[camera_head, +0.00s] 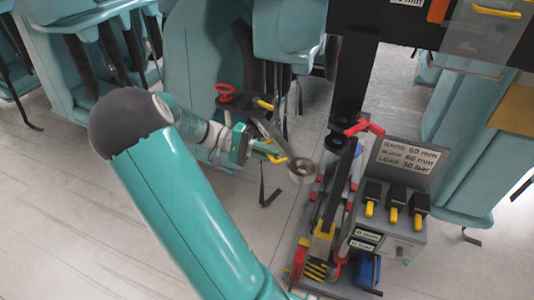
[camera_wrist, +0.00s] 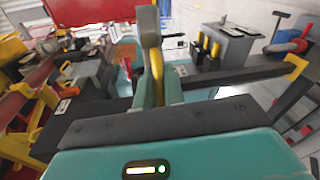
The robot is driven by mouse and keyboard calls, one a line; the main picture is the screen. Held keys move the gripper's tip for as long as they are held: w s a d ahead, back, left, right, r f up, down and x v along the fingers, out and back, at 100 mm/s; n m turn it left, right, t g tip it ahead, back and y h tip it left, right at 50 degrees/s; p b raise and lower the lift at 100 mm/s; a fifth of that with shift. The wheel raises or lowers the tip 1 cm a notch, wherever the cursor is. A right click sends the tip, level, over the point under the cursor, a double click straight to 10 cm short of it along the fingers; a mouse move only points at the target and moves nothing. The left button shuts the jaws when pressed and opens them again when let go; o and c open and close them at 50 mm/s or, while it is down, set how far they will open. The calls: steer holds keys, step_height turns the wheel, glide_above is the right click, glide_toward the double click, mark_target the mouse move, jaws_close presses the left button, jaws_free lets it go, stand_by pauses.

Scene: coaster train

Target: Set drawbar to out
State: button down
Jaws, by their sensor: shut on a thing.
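The drawbar (camera_head: 278,140) looks like a grey bar ending in a round eye, reaching out from beneath the teal car toward the lower right. My gripper (camera_head: 268,152) is at the left side of this bar, its teal fingers on a yellow handle (camera_head: 278,159). In the wrist view my gripper (camera_wrist: 158,65) is shut on the yellow handle (camera_wrist: 157,72), which stands upright between the fingers. The front finger hides part of the handle. How the handle joins the drawbar cannot be made out.
A jack-like stand with a red handle (camera_head: 364,127) is right of the drawbar's eye. Beside it is a grey control box (camera_head: 400,235) with several yellow-tipped levers and a sign (camera_head: 408,158). A red knob (camera_head: 225,91) sits left of the bar. Open floor (camera_head: 60,200) lies left.

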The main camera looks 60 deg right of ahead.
steer(key=shift+s+d, duration=0.1)
steer(key=c, duration=1.8)
jaws_free()
steer(key=shift+o, duration=0.2)
steer(key=v, duration=1.3)
steer(key=shift+w, duration=0.4)
steer(key=shift+r, duration=0.1)
